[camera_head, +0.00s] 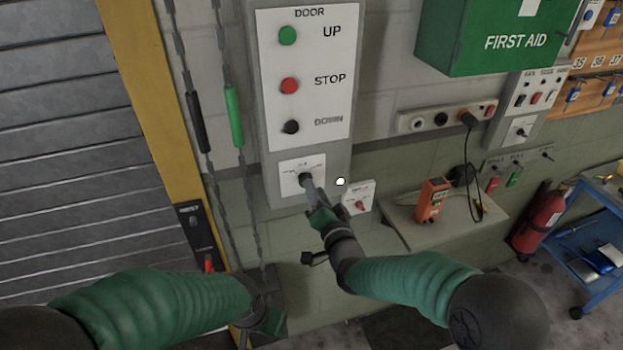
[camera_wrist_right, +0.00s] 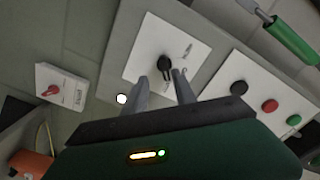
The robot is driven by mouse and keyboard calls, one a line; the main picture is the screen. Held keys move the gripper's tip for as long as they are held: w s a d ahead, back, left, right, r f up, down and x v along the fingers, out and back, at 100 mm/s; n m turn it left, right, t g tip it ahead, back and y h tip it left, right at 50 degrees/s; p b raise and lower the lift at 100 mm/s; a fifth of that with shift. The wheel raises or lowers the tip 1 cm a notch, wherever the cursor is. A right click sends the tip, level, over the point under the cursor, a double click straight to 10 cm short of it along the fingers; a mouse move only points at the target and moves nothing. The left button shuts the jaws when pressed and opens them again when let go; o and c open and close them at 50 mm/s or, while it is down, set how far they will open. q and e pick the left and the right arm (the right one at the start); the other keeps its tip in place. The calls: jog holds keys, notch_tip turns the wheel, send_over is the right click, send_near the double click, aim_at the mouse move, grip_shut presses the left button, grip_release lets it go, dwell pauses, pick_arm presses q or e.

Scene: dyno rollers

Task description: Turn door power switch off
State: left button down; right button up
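The grey door control panel (camera_head: 256,120) has a white plate (camera_head: 290,186) at its bottom with a black rotary knob (camera_head: 305,178). The knob also shows in the right wrist view (camera_wrist_right: 165,63), on its white plate (camera_wrist_right: 195,48). My right gripper (camera_head: 309,184) reaches up to this knob. In the right wrist view its two fingertips (camera_wrist_right: 161,78) are apart, one on each side of the knob's lower end; contact cannot be told. The lettering around the knob is too small to read. My left gripper (camera_head: 266,318) is low near the door frame, its fingers unclear.
Above are green UP (camera_head: 288,35), red STOP (camera_head: 290,86) and black DOWN (camera_head: 291,127) buttons. A small red-switch box (camera_head: 359,197) is just right of my right gripper. Chains (camera_head: 233,115) hang left of the panel. A shelf (camera_head: 400,214) holds an orange device (camera_head: 432,200).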

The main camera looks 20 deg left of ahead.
jog(key=shift+w+a+r, duration=0.2)
jog(key=shift+w+a, duration=0.1)
jog(key=shift+a, duration=0.15)
jog(key=shift+w+a+r, duration=0.15)
jog(key=shift+w+a, duration=0.1)
jog(key=shift+a, duration=0.15)
jog(key=shift+w+a+f, duration=0.15)
jog(key=shift+a+f, duration=0.05)
jog(key=shift+a, duration=0.2)
jog(key=shift+c, duration=0.6)
jog(key=shift+a, duration=0.1)
jog(key=shift+c, duration=1.1)
jog(key=shift+w+d, duration=0.15)
jog(key=shift+d, duration=0.15)
grip_shut()
